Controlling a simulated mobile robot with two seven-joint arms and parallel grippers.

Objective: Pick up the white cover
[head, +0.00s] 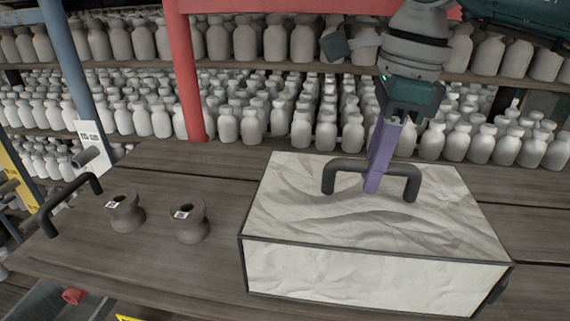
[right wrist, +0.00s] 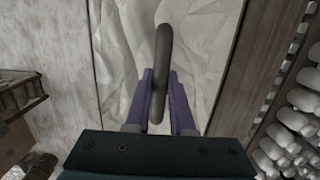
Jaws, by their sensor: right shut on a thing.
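The white cover (head: 330,225) is the crinkled white top of a box on the wooden table, with a dark handle (head: 342,163) standing up from it. The box's white front side (head: 370,282) shows below a dark edge line. My right gripper (head: 373,185) comes down from above with its purple fingers at the middle of the handle bar. In the right wrist view the two fingers (right wrist: 160,105) are on either side of the dark handle, shut on it. The cover looks seated on the box. My left gripper is not in view.
Two grey spools (head: 190,222) with small labels stand left of the box on the wooden table (head: 150,270). A dark handle (head: 70,203) is at the table's left end. A red post (head: 188,80) and shelves of many pale bottles (head: 280,128) stand behind.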

